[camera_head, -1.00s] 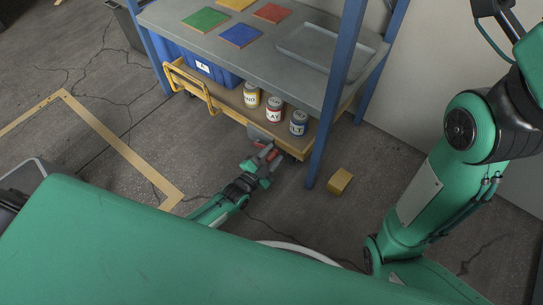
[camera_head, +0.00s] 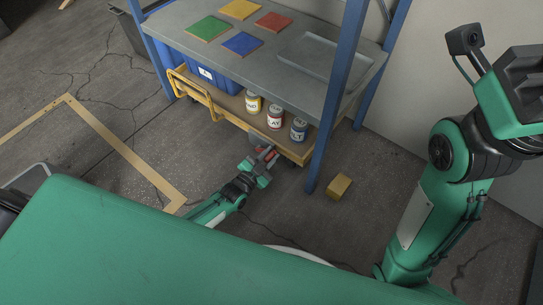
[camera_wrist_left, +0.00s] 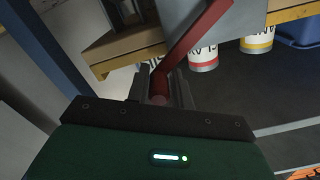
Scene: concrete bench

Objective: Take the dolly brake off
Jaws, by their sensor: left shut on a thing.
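The dolly (camera_head: 223,102) has a wooden deck and a yellow frame and stands under the grey bench. Its red brake lever (camera_head: 267,153) is low at the dolly's near right end, beside a grey plate. In the left wrist view the red lever (camera_wrist_left: 198,42) slants down from the upper right into my jaws. My left gripper (camera_head: 264,160) is shut on the lever; the wrist view shows its fingers (camera_wrist_left: 160,90) on either side of the lever's rounded lower end. My right arm shows at the right, but its fingertips are not visible.
Several cans (camera_head: 275,117) and a blue bin (camera_head: 212,76) ride on the dolly. A blue bench post (camera_head: 333,120) stands right of my left gripper. A yellow block (camera_head: 339,187) lies on the floor near it. Floor left of the gripper is clear, with yellow tape (camera_head: 125,150).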

